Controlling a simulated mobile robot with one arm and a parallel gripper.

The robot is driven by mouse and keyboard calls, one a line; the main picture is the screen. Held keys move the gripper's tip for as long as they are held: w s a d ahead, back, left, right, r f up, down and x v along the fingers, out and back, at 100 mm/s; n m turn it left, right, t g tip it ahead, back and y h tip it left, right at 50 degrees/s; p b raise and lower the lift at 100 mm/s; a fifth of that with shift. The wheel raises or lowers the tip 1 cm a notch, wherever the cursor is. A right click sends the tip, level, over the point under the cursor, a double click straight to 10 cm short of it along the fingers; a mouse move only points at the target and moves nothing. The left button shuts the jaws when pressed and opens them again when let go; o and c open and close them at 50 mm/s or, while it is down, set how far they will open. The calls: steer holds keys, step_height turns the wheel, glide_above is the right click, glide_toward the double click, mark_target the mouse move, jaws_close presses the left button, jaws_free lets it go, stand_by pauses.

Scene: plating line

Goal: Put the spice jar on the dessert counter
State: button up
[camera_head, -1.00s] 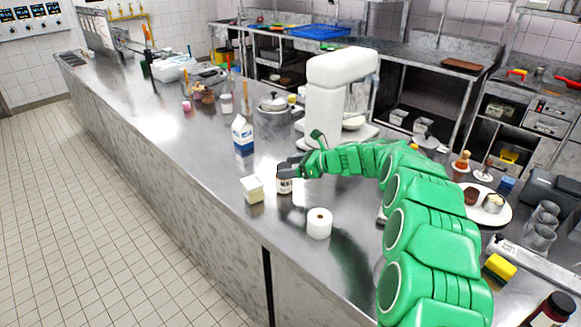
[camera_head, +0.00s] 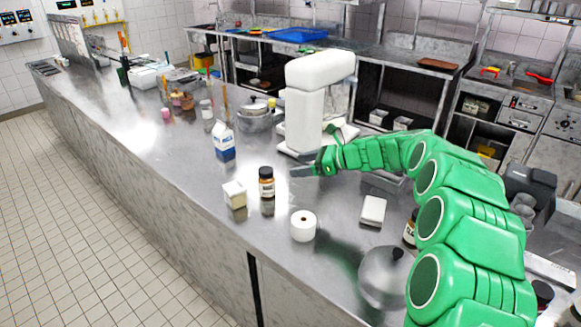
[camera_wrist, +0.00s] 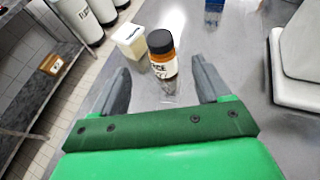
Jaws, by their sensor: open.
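The spice jar (camera_head: 266,182) is a small brown jar with a dark lid and a white label. It stands upright on the steel counter (camera_head: 190,172), just right of a pale butter-like block (camera_head: 234,194). My gripper (camera_head: 300,171) is to the right of the jar and apart from it in the head view. In the wrist view the jar (camera_wrist: 162,55) stands ahead of my open gripper (camera_wrist: 165,75), roughly in line with the gap between the fingers. Nothing is held. I cannot tell which surface is the dessert counter.
A white roll (camera_head: 303,226) stands in front of the jar. A blue and white milk carton (camera_head: 223,141) stands behind it. A white stand mixer (camera_head: 312,100) is behind my gripper. A metal dome lid (camera_head: 384,278) and a white block (camera_head: 373,211) lie to the right.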

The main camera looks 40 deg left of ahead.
steer(key=shift+w+d+r, duration=0.2)
steer(key=shift+d+r, duration=0.05)
steer(key=shift+d, duration=0.25)
